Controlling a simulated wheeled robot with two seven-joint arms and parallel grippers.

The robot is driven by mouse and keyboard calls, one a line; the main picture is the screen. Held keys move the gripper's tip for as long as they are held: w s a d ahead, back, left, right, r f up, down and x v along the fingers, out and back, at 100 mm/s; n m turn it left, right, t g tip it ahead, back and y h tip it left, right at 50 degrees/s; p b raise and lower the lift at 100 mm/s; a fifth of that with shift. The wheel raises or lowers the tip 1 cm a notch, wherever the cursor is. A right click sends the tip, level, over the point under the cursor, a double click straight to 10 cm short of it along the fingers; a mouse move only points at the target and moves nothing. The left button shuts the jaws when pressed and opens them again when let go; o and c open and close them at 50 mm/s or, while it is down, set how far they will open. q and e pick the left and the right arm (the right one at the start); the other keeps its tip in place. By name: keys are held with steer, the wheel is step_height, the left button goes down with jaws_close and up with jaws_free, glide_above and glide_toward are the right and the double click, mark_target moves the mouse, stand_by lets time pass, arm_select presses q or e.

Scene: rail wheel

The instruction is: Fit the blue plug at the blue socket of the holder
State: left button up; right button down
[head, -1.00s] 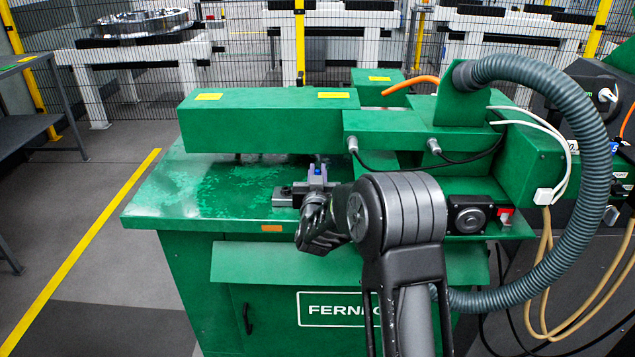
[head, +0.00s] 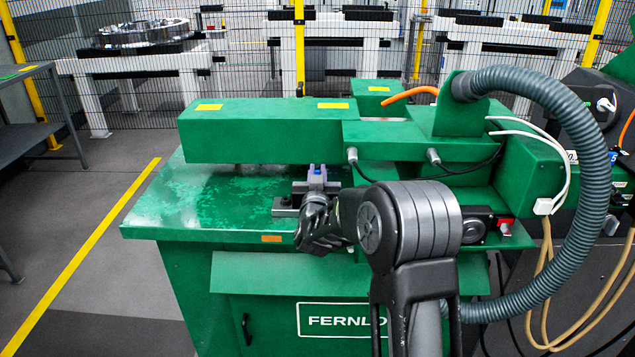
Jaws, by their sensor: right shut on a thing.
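A small dark grey holder (head: 285,207) sits on the green machine's bench top, near its front edge. Whether plug and socket touch cannot be told. My left gripper is out of view.
A green beam (head: 265,135) runs across above the bench, close behind the holder. A thick grey hose (head: 590,130) loops at the right. The bench top (head: 190,205) is clear to the left. A red switch (head: 505,226) sits at the right.

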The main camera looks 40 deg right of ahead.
step_height(320, 180, up, 15)
steer(key=p, duration=0.1)
steer(key=shift+p, duration=0.4)
steer(key=c, duration=2)
jaws_free()
steer(key=shift+c, duration=0.2)
jaws_close()
